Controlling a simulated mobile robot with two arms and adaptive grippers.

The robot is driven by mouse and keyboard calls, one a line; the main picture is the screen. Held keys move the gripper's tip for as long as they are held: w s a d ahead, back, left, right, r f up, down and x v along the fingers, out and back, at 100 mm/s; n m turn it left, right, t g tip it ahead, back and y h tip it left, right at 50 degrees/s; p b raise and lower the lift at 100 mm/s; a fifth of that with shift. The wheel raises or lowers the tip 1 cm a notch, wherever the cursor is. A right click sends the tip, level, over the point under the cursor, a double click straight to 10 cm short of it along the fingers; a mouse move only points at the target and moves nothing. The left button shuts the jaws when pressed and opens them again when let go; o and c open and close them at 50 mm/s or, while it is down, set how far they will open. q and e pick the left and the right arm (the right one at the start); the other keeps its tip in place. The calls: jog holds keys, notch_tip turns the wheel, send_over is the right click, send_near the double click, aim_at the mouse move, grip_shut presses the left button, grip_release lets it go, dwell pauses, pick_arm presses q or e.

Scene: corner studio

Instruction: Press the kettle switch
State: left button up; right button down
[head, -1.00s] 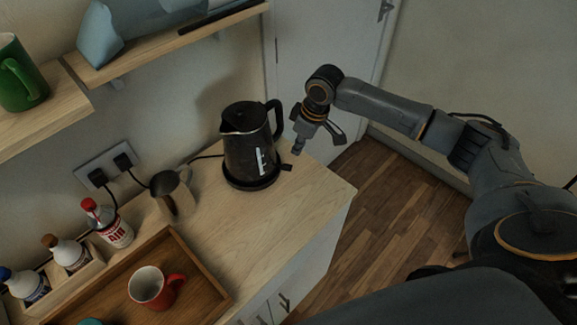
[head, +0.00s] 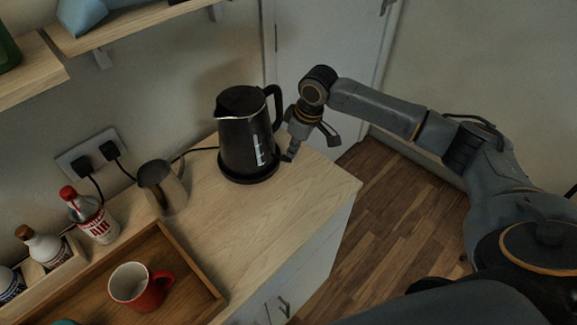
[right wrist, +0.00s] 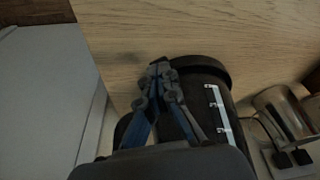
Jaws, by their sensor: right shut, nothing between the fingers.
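The black kettle (head: 243,135) stands upright on its dark round base (head: 249,176) on the wooden counter, its handle (head: 277,105) on the right side. Its switch is hidden behind my gripper or too small to make out. My right gripper (head: 288,157) is shut and empty, pointing down at the right edge of the kettle base, below the handle. In the right wrist view the closed fingertips (right wrist: 160,64) lie over the base's edge, beside the kettle body (right wrist: 203,90); I cannot tell if they touch. My left gripper is not in view.
A metal jug (head: 162,188) stands left of the kettle. A wooden tray (head: 196,270) holds a red mug (head: 140,288). Bottles (head: 92,216) stand at the left, near a wall socket (head: 92,153). The counter in front of the kettle is clear.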

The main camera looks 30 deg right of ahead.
jog(key=shift+w+f+b, duration=0.1)
jog(key=shift+f+b, duration=0.2)
jog(key=shift+f, duration=0.15)
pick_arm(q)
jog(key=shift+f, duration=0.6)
pick_arm(e)
jog(key=shift+a, duration=0.1)
